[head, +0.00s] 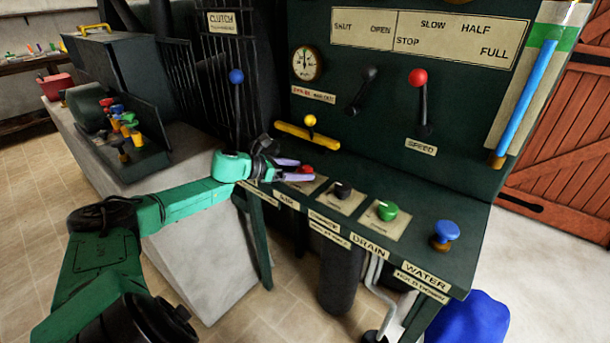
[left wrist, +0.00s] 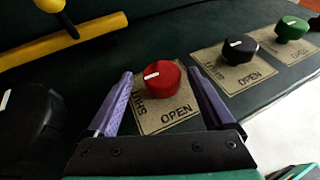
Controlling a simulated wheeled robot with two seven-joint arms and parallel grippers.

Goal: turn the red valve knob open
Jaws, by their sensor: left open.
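The red valve knob (left wrist: 162,78) sits on a tan plate (left wrist: 167,117) marked SHUT and OPEN. Its white pointer line is turned toward the left, near the SHUT side, in the left wrist view. My left gripper (left wrist: 162,86) is open, with one purple finger on each side of the knob; I cannot tell whether they touch it. In the head view my left gripper (head: 291,170) reaches in from the left over the console, and the red knob (head: 306,170) shows at its fingertips, partly hidden. My right gripper is not in view.
Right of the red knob stand a black knob (head: 342,190), a green knob (head: 386,210) and a blue knob (head: 446,232). Behind it is a yellow bar lever (head: 307,135). Levers with blue (head: 236,76) and red (head: 418,77) balls rise nearby.

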